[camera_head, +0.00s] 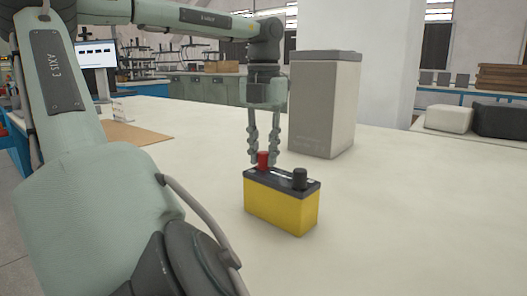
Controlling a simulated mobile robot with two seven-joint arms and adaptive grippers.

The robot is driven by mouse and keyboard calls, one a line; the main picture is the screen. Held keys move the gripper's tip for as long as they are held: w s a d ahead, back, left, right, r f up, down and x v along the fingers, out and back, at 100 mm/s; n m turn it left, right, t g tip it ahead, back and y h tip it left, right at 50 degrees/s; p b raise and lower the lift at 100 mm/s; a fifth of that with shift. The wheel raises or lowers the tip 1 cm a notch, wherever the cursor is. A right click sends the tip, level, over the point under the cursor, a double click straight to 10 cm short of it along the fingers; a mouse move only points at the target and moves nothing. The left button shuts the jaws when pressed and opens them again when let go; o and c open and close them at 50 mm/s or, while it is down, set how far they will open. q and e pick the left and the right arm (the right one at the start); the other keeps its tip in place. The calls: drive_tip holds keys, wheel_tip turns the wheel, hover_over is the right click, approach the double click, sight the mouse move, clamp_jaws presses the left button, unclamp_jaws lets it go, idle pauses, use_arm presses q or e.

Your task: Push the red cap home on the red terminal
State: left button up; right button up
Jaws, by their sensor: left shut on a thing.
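A yellow battery (278,206) with a dark top stands on the pale table. The red cap (263,159) is at the left end of its top, over the red terminal, which is hidden. I cannot tell how far down the cap sits. A black cap (300,179) is at the right end of the top. My left gripper (263,161) points straight down from above, its fingers shut on the red cap. My right gripper is not in view.
A tall grey box (324,105) stands on the table (400,200) just behind and right of the battery. A brown board (128,134) lies at the left. The table right of the battery is clear.

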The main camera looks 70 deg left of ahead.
use_arm(q)
drive_tip(key=o, duration=0.8)
drive_tip(key=shift+o, duration=0.7)
drive_tip(key=o, duration=0.4)
drive_tip(key=shift+r, duration=0.1)
drive_tip(key=shift+r+p, duration=2.65)
drive_tip(key=shift+r, duration=0.75)
